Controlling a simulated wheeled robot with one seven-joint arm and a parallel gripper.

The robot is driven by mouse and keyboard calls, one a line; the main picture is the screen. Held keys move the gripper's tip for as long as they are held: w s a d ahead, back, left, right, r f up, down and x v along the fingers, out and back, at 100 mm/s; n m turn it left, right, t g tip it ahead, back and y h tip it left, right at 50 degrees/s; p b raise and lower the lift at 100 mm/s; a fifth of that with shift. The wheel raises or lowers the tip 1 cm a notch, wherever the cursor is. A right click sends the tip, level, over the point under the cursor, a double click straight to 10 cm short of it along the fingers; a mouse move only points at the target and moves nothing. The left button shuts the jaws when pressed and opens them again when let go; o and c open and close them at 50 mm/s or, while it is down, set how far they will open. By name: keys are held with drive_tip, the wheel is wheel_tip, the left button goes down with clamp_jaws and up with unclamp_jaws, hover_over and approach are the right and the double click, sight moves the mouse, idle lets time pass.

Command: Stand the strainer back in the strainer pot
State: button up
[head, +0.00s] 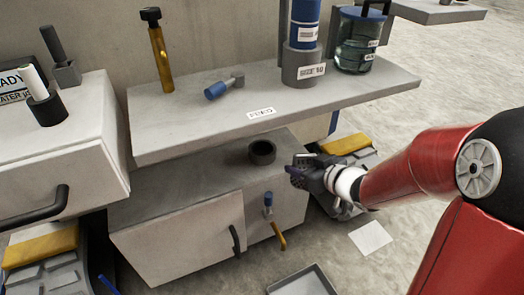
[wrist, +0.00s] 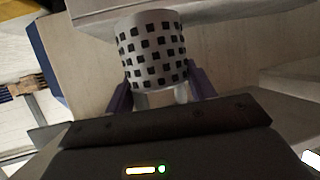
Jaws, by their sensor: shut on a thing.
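The strainer (wrist: 152,50) is a pale cylinder with rows of dark square holes. In the wrist view it sits between the two purple fingers of my gripper (wrist: 162,84), which is shut on its lower, plain part. In the head view my gripper (head: 296,171) is just right of a dark, round, open pot (head: 262,153), apart from it. The strainer cannot be made out there. The dark pot stands on the lower cabinet top, below the shelf's front edge, and looks empty. It is probably the strainer pot, but I can read no label on it.
The upper shelf (head: 200,125) overhangs part of the lower cabinet top (head: 190,185). It carries a gold cylinder (head: 160,58), a blue-and-grey tool (head: 223,87), a blue column in a grey pot (head: 302,70) and a glass jar (head: 358,45).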

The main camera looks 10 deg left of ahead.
drive_tip(key=shift+w+a+r, duration=0.1)
drive_tip(key=shift+a+r, duration=0.1)
drive_tip(key=shift+a, duration=0.15)
drive_tip(key=w+a, duration=0.3)
drive_tip(key=a, duration=0.1)
drive_tip(key=w+a, duration=0.8)
drive_tip(key=shift+a+b, duration=0.2)
drive_tip(key=shift+b, duration=0.1)
drive_tip(key=f, duration=0.1)
drive_tip(key=f+b, duration=0.1)
drive_tip(key=f, duration=0.1)
drive_tip(key=shift+w+a, duration=0.2)
drive_tip(key=shift+a, duration=0.1)
drive_tip(key=shift+f, duration=0.25)
drive_tip(key=shift+f, duration=0.2)
drive_tip(key=o, duration=1.1)
drive_tip(key=shift+r, duration=0.1)
